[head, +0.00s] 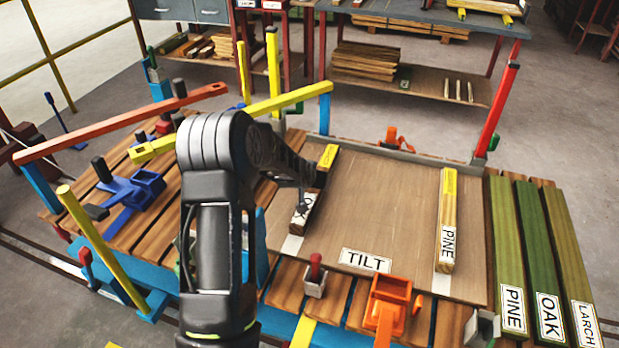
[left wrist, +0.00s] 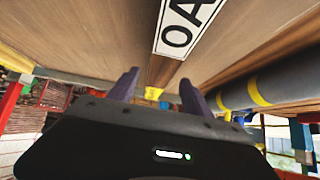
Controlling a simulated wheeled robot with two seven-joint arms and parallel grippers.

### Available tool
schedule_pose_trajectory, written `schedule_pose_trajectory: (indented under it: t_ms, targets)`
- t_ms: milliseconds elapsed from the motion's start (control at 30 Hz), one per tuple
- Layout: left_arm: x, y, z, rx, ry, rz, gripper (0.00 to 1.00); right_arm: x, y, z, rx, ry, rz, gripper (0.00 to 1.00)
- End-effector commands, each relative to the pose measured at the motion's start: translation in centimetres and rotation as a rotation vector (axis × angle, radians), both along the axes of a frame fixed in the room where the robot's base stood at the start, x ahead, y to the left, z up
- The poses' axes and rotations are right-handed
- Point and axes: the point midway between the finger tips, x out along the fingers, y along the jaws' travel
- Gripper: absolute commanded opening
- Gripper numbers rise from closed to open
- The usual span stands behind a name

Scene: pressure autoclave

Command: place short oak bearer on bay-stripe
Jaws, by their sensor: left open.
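The oak bearer (head: 315,198) lies on the wooden board on the left, over a white stripe (head: 291,246) whose near end shows. It has a yellow far end and a white label, partly hidden by my left arm. In the left wrist view its label (left wrist: 186,24) reads "OA", cut off by the frame. My left gripper (head: 303,184) is over the bearer; its fingers (left wrist: 160,92) are apart, with the bearer's brown strip showing between them. I cannot tell whether they touch it. My right gripper is not in view.
A pine bearer (head: 447,225) lies on the board's right side, over another white stripe (head: 443,284). A TILT label (head: 366,260) is near the front edge. Orange (head: 388,300) and blue (head: 132,190) clamps and coloured posts surround the board. Labelled green planks (head: 545,250) lie at right.

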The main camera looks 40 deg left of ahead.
Motion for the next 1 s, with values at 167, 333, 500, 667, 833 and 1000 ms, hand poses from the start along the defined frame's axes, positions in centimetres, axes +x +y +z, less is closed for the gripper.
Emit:
schedule_pose_trajectory:
  t_ms: [167,333,500,667,833,1000]
  targets:
    - [-2.5,-1.0,3.0,0.000,-0.003,-0.002,0.58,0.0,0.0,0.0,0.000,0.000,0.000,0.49]
    - [-4.6,-1.7,5.2,0.001,-0.002,-0.002,0.58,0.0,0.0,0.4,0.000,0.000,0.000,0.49]
    - [-5.6,-2.0,6.1,0.000,-0.002,-0.001,0.58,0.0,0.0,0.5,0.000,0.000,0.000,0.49]
    - [-5.8,-2.1,6.2,0.000,0.000,0.000,0.58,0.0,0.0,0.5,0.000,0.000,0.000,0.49]
    - [-5.8,-2.0,6.1,0.000,0.000,0.000,0.58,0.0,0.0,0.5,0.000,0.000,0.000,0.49]
    - [-5.8,-2.0,6.1,0.000,0.000,0.000,0.58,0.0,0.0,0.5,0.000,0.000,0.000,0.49]
